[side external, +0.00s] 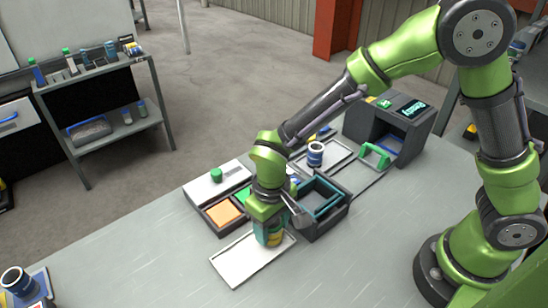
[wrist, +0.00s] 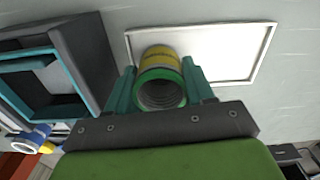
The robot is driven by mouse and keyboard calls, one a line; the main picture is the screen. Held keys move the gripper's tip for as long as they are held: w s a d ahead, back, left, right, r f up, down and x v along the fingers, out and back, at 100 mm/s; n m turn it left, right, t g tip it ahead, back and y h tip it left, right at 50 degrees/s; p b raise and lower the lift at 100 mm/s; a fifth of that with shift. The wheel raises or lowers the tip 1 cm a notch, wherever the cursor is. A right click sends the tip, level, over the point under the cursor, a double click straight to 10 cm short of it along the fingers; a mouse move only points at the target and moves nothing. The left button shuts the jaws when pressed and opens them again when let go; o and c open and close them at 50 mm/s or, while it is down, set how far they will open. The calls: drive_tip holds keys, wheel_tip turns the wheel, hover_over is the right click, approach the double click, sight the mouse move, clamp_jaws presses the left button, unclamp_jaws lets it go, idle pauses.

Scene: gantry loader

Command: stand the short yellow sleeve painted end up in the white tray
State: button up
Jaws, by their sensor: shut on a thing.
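My gripper (side external: 267,232) is shut on the short yellow sleeve (side external: 275,239). The sleeve also shows in the wrist view (wrist: 158,55), between the two teal fingers (wrist: 161,82). Its green end, with a dark, ridged bore, faces the wrist camera, so the green is at the top. The sleeve looks roughly upright. The white tray (side external: 236,269) lies below it, and the sleeve is over the tray's right part in the side view. The tray also shows in the wrist view (wrist: 235,60). I cannot tell whether the sleeve's lower end touches the tray floor.
A dark bin with a teal rim (wrist: 85,60) stands close beside the tray. An orange-filled compartment (side external: 223,213) and a white plate with a green knob (side external: 215,186) lie behind. A blue-and-white cup (side external: 315,154) stands farther back.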

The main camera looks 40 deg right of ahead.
drive_tip(key=shift+f, duration=0.1)
drive_tip(key=o, duration=1.8)
drive_tip(key=shift+c, duration=0.2)
wheel_tip(320, 180, up, 9)
idle(0.6)
drive_tip(key=s+d+r+m+t+y, duration=0.1)
drive_tip(key=s+d+r+m+t, duration=0.1)
drive_tip(key=d+r, duration=0.4)
drive_tip(key=s+d+r+m+t+y, duration=0.1)
drive_tip(key=s+d+r+m+t, duration=0.2)
drive_tip(key=d, duration=0.9)
drive_tip(key=s+r+t, duration=0.2)
drive_tip(key=s+r, duration=0.1)
drive_tip(key=r, duration=0.1)
drive_tip(key=shift+s+d+r, duration=0.15)
drive_tip(key=shift+s+d, duration=0.1)
